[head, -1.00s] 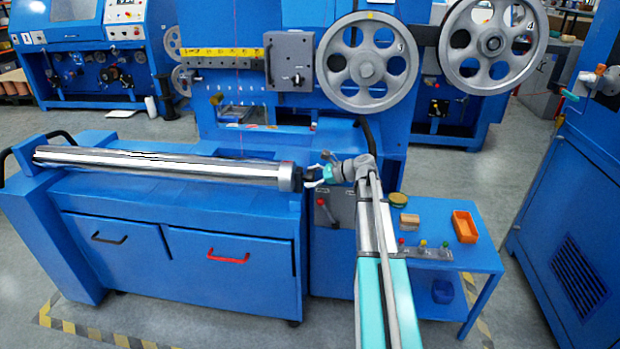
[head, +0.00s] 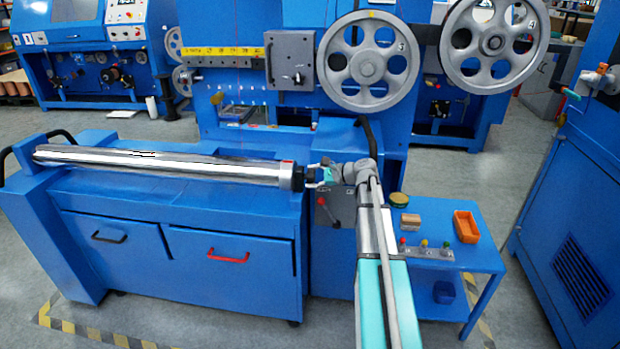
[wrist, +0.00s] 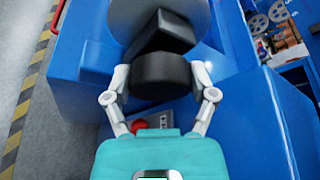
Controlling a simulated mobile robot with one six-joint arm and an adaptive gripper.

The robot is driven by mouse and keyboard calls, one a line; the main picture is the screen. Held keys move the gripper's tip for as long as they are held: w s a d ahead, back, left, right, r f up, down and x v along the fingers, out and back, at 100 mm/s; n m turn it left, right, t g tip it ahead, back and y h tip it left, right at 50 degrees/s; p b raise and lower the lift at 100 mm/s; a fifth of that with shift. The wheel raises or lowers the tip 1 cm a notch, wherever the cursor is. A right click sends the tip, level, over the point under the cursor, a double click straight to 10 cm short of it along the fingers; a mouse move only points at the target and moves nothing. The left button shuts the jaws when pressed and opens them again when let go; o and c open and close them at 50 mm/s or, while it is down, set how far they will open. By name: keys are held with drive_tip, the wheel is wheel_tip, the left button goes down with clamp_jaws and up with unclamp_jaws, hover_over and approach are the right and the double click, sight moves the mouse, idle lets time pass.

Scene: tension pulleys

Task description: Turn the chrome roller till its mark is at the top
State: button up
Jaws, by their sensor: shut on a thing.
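My gripper (head: 314,175) is at the roller's right end. In the wrist view, its fingers (wrist: 161,78) are shut on the black end knob (wrist: 163,72), one on each side. A black bar and the grey collar's face (wrist: 197,22) show beyond the knob. The mark is not seen in the wrist view.
Two grey spoked wheels (head: 367,66) stand above and behind. A blue side table (head: 455,262) with an orange tray (head: 466,227) and small parts is to the right of my arm.

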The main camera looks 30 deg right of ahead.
drive_tip(key=shift+w+d+r, duration=0.1)
drive_tip(key=shift+w, duration=0.05)
drive_tip(key=o, duration=1)
drive_tip(key=shift+o, duration=0.2)
